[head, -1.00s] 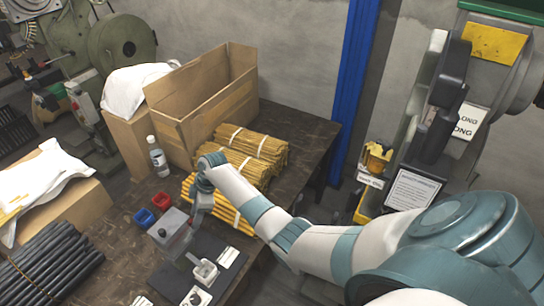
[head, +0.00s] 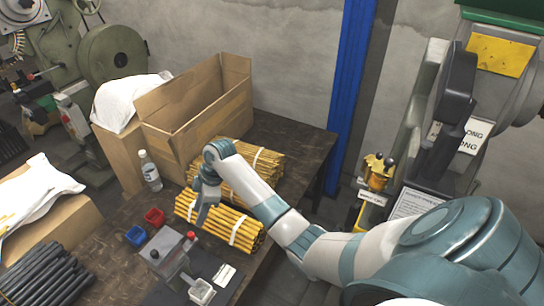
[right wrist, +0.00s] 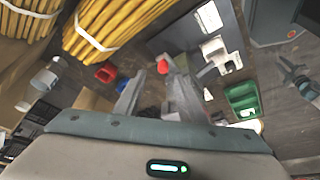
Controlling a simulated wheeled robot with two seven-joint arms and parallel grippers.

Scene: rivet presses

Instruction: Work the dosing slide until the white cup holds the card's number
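The grey dosing device (head: 166,250) stands on a dark board near the table's front edge. Its red knob (head: 191,235) also shows in the right wrist view (right wrist: 163,66). The white cup (head: 202,291) sits at the device's front, and in the right wrist view (right wrist: 215,52); its contents are too small to read. A white card (head: 224,274) lies beside it, number unreadable. My right gripper (head: 205,210) hangs above and behind the knob, apart from it. In the right wrist view the gripper (right wrist: 153,84) is open and empty, fingers pointing toward the knob. My left gripper does not show.
A red bin (head: 154,217) and a blue bin (head: 135,235) stand left of the device. Bundles of yellow rods (head: 220,222), an open cardboard box (head: 200,110) and a bottle (head: 150,171) are behind. A green bin (right wrist: 243,99) shows in the right wrist view.

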